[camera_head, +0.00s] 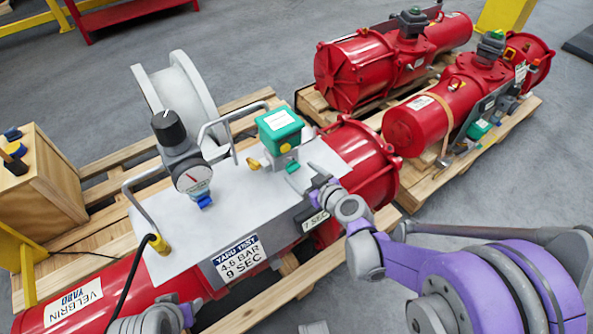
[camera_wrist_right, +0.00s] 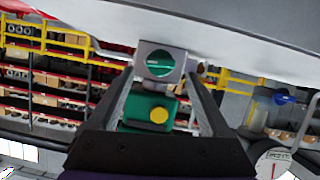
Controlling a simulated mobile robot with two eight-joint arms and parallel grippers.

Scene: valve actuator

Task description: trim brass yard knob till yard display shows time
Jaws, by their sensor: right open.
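A green box (camera_head: 280,128) with a white label stands on the pale top plate. A small brass-yellow knob (camera_head: 285,148) shows on its near side, and another yellow piece (camera_head: 254,164) sits lower left. A yellow knob (camera_wrist_right: 158,115) shows on a green body in the right wrist view. My right gripper (camera_head: 306,178) is open near the green box; in the wrist view its fingers (camera_wrist_right: 161,80) stand either side of the green body, contact unclear. The small display (camera_head: 315,221) appears to read 7 SEC, partly behind my arm. My left gripper (camera_head: 155,318) is mostly cut off at the bottom edge.
A plate (camera_head: 237,259) reads YARD TEST 4.5 BAR 9 SEC. A gauge (camera_head: 192,177) with a black-knobbed regulator and bent grey handles (camera_head: 222,122) stand left of the green box. A black cable (camera_head: 128,280) hangs at left. More red actuators (camera_head: 345,72) lie behind.

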